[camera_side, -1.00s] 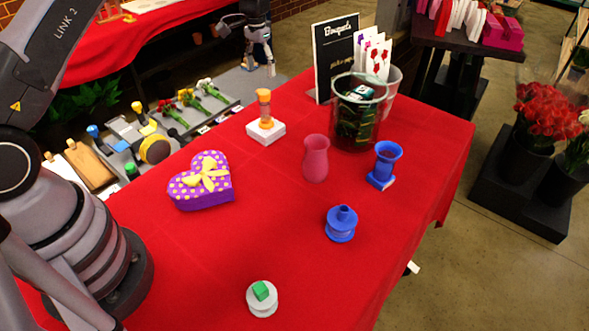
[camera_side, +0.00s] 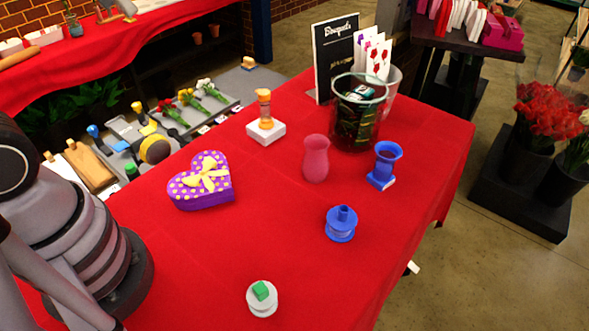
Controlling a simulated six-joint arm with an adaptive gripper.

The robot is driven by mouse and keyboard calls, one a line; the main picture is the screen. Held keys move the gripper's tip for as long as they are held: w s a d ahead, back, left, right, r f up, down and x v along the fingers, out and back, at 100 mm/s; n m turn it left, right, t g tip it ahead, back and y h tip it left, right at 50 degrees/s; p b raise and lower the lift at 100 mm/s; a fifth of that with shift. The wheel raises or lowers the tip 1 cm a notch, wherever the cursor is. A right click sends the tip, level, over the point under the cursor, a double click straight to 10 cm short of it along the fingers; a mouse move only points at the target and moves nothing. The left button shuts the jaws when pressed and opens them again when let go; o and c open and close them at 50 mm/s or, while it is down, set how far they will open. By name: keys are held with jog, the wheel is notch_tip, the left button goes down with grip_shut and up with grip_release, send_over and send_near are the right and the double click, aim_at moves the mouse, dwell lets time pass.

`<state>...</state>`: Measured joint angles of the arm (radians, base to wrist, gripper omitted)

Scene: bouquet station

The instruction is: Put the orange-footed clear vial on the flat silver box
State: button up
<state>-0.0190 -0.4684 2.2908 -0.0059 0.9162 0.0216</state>
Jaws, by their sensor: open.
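The vial (camera_side: 264,107) stands upright on a flat, pale box (camera_side: 266,132) at the back left of the red table. It has an orange foot, an orange top and a narrower amber-looking middle; its clear part is hard to make out at this size. The box looks white or light silver, and it is the only flat pale box I see on the table.
On the red table (camera_side: 262,210) are a purple heart box (camera_side: 203,181), a pink vase (camera_side: 316,158), a blue vase (camera_side: 386,163), a blue spool-like piece (camera_side: 341,224), a green block (camera_side: 261,291) on a white disc and a dark bucket (camera_side: 357,112).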

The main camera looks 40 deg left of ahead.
jog(key=s+f+t, duration=0.1)
jog(key=s+f, duration=0.1)
jog(key=s, duration=0.5)
jog(key=shift+d+f, duration=0.15)
jog(key=shift+f, duration=0.05)
